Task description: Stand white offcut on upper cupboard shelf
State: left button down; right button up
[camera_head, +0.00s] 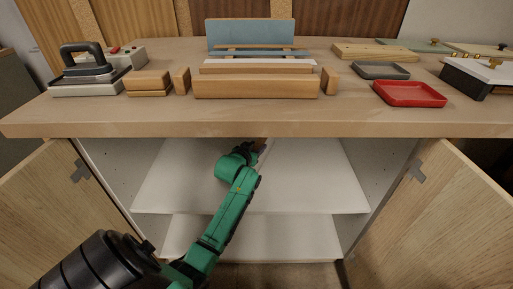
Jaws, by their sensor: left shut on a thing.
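The cupboard under the bench stands open, and its white upper shelf (315,185) is in plain view and bare in front. My left arm reaches into the cupboard above this shelf. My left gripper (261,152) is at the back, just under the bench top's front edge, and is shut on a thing. That thing is almost wholly hidden by the wrist and the bench top, so its shape and tilt cannot be told; I take it to be the white offcut. I cannot tell whether it touches the shelf. My right gripper is not in view.
The bench top's front edge (300,130) overhangs the cupboard. Open doors flank it left (60,205) and right (430,220). A lower shelf (290,240) looks empty. On the bench are an iron (88,72), a wooden press block (255,87) and a red tray (409,94).

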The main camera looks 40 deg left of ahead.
pick_arm(q)
jog(key=shift+c, duration=2)
grip_release()
jog(key=shift+s+d+r, duration=0.1)
jog(key=shift+s+r, duration=0.05)
jog(key=shift+s, duration=0.05)
jog(key=p+v, duration=0.3)
jog(key=v, duration=0.8)
jog(key=shift+s+r, duration=0.15)
jog(key=shift+s, duration=0.15)
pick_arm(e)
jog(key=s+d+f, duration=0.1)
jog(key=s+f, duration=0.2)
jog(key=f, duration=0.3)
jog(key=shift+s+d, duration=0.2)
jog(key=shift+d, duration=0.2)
